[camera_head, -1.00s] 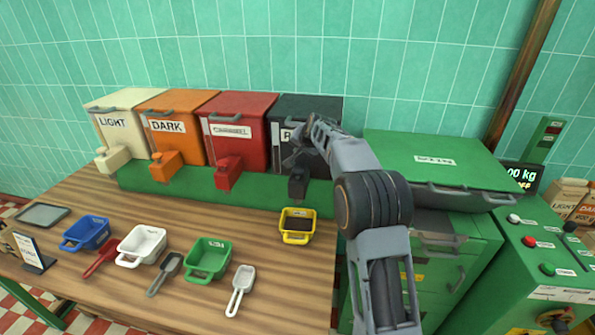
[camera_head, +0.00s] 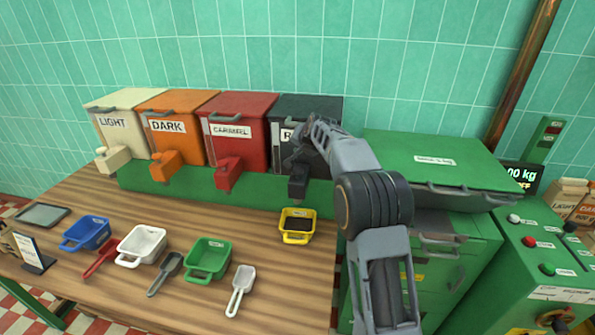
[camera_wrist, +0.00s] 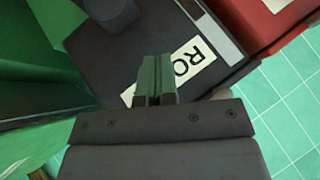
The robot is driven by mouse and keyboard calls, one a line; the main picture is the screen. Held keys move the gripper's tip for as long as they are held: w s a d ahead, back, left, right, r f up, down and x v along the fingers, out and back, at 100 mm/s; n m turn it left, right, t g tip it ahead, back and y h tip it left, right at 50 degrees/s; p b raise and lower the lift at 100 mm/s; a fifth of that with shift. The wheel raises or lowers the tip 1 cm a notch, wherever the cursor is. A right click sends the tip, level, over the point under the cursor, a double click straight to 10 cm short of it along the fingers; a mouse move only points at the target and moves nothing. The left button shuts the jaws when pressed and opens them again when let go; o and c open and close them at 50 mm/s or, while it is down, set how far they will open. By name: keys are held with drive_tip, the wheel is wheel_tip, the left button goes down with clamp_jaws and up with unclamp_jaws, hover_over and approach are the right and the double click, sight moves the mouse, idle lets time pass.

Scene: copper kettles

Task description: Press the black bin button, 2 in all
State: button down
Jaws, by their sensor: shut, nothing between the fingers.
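The black bin (camera_head: 312,108) stands at the right end of the row of bins, its label partly hidden by my arm. Its black spout (camera_head: 298,187) juts out low at the front, above a yellow scoop tray (camera_head: 296,237) with dark contents. In the wrist view, the bin's dark front (camera_wrist: 150,35) and a white label reading "RO" fill the middle. A round dark knob (camera_wrist: 108,12), perhaps the button, shows at the top. My gripper (camera_wrist: 154,68) is shut and empty, in front of the bin's face near the label. I cannot tell whether it touches anything.
Red (camera_head: 240,120), orange (camera_head: 178,120) and cream (camera_head: 125,115) bins stand left of the black one. Blue, white and green trays and several scoops lie on the wooden table (camera_head: 130,302). A green lidded machine (camera_head: 440,165) stands close on the right.

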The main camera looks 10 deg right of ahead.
drive_tip(key=s+a+r+n+g, duration=0.1)
drive_tip(key=s+r+n, duration=0.1)
drive_tip(key=s, duration=0.9)
drive_tip(key=s+r+n+g, duration=0.1)
drive_tip(key=s+r, duration=0.2)
drive_tip(key=s, duration=0.8)
drive_tip(key=s+f+n+g+h, duration=0.1)
drive_tip(key=s+f, duration=0.3)
drive_tip(key=s, duration=0.6)
drive_tip(key=s+f+n+g+h+b, duration=0.1)
drive_tip(key=s+f, duration=0.3)
drive_tip(key=s, duration=0.7)
drive_tip(key=shift+d+n, duration=0.15)
drive_tip(key=shift+n, duration=0.55)
